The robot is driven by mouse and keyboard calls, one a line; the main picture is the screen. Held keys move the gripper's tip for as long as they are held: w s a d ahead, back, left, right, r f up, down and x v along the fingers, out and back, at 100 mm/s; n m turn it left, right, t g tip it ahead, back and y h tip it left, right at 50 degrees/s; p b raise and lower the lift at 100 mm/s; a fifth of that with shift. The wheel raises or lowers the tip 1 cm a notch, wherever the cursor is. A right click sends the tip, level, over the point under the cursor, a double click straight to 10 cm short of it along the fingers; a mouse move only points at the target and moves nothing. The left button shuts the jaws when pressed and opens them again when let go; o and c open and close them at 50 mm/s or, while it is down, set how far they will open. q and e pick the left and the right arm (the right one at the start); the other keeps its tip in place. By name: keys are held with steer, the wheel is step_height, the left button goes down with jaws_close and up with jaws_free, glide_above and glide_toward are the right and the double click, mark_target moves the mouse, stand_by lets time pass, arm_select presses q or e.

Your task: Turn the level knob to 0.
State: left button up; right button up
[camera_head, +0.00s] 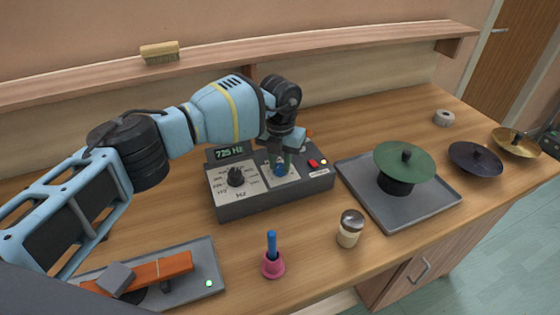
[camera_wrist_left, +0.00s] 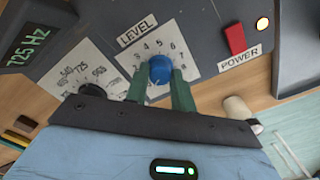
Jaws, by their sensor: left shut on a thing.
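The grey tone box (camera_head: 275,199) stands on the bench with a green display reading 725 Hz. Its blue level knob (camera_wrist_left: 159,68) sits on a white LEVEL dial (camera_wrist_left: 190,66), where numbers from about 3 to 8 show in the left wrist view. My left gripper (camera_wrist_left: 160,80) is shut on this knob, with a green finger on each side. In the head view the knob (camera_head: 281,170) shows low between the fingers. I cannot tell which number it points at. My right gripper is in neither view.
A black Hz knob (camera_head: 236,176) is left of the level knob, and a red power switch (camera_head: 312,163) is right. A grey tray (camera_head: 440,208) bears a green cymbal (camera_head: 405,161). A pink handbell (camera_head: 273,265) and a shaker (camera_head: 350,230) stand in front.

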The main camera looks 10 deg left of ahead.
mark_target(280, 165)
arm_select(q)
steer(key=shift+r, duration=0.2)
steer(key=o, duration=0.8)
steer(key=shift+o, duration=0.9)
steer(key=shift+f, duration=0.1)
steer(key=shift+r, duration=3.9)
steer(key=shift+s+f, duration=0.1)
